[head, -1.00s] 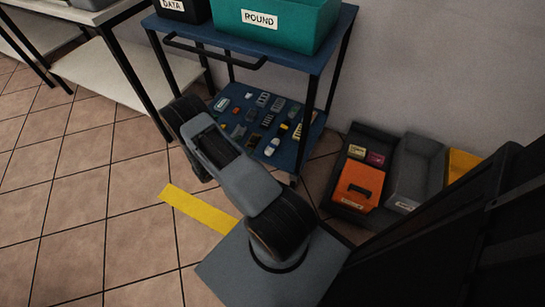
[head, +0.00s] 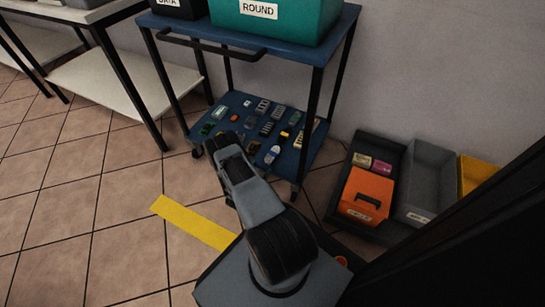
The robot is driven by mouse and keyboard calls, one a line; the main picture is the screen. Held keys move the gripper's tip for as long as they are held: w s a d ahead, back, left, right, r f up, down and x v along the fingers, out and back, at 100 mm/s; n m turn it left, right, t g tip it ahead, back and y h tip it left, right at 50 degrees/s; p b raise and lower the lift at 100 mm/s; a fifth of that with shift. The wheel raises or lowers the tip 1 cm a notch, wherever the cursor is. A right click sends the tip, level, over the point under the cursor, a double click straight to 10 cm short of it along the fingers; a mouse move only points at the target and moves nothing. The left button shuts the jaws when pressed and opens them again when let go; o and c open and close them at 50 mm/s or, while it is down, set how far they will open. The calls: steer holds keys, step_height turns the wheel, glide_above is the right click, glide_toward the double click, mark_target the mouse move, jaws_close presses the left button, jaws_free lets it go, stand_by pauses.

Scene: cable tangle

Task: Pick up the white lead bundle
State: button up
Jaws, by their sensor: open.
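I cannot make out a white lead bundle in the head view. My arm reaches away from me toward the blue cart (head: 318,52). No gripper fingers show at its far end, so my gripper is not visible. The cart's upper shelf carries a teal bin (head: 300,27) labelled ROUND and a dark bin (head: 178,9) whose label is cut off by the frame's top. The insides of both bins are out of sight.
The cart's lower shelf (head: 236,101) holds several small items. A pale-shelved rack (head: 115,78) stands left. On the floor at right are an orange box (head: 364,196), a grey bin (head: 428,180) and a yellow bin (head: 478,178). Tiled floor at left is clear, with yellow tape (head: 192,222).

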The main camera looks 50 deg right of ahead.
mark_target(267, 161)
steer(key=d, duration=0.1)
steer(key=d+b, duration=0.1)
steer(key=d, duration=0.1)
steer(key=w+d+b, duration=0.1)
steer(key=d, duration=0.1)
steer(key=shift+f, duration=0.15)
steer(key=shift+d+b, duration=0.3)
steer(key=shift+d, duration=0.05)
steer(key=shift+c, duration=0.3)
steer(key=c, duration=1)
